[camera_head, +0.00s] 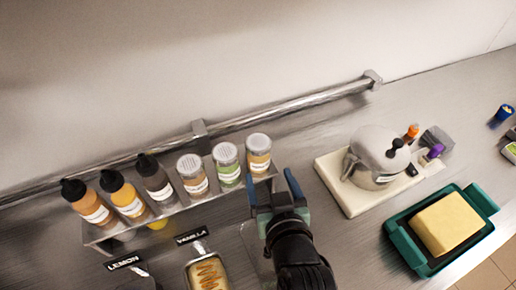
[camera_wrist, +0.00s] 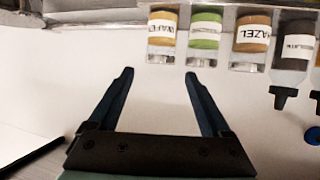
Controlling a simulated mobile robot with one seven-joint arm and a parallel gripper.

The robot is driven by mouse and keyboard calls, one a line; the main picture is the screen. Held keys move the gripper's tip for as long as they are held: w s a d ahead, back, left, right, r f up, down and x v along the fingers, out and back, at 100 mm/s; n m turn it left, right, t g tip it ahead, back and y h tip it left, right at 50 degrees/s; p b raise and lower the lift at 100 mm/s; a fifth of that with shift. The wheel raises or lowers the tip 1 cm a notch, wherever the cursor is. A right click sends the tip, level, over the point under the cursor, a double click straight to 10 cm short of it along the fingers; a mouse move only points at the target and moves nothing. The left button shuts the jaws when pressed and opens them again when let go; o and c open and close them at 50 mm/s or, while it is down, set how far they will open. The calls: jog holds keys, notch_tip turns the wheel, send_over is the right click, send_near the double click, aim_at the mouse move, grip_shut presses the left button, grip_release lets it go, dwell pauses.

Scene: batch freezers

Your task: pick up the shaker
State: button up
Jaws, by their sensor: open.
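Three shakers with pale perforated lids stand in a metal rack: one with brown contents (camera_head: 192,174), a green one (camera_head: 227,167) and a tan one (camera_head: 258,153) at the right end. The wrist view shows them upside down: the tan one labelled WAFER (camera_wrist: 162,36), the green one (camera_wrist: 205,36) and one labelled HAZEL (camera_wrist: 252,38). My gripper (camera_head: 271,187) is open and empty, close to the rack's right end. In the wrist view the gap between its fingertips (camera_wrist: 159,75) lines up with the WAFER shaker, apart from it.
Several dark-capped sauce bottles (camera_head: 127,200) fill the rack's left side. A tub (camera_head: 208,272) sits in front, by the VANILLA sign (camera_head: 191,236). A rail (camera_head: 290,107) runs behind. To the right are a white board (camera_head: 340,190) with a metal pot (camera_head: 376,158) and a green tray (camera_head: 403,245) holding a yellow block.

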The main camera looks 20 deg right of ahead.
aim_at(260, 154)
jog(key=x, duration=0.5)
jog(key=shift+p, duration=0.4)
jog(key=shift+w+p, duration=0.35)
jog(key=shift+w, duration=0.3)
jog(key=shift+p+x, duration=0.7)
jog(key=shift+x, duration=1.5)
jog(key=c, duration=1)
notch_tip(260, 154, up, 10)
jog(key=shift+r+b, duration=0.1)
jog(key=shift+b, duration=0.7)
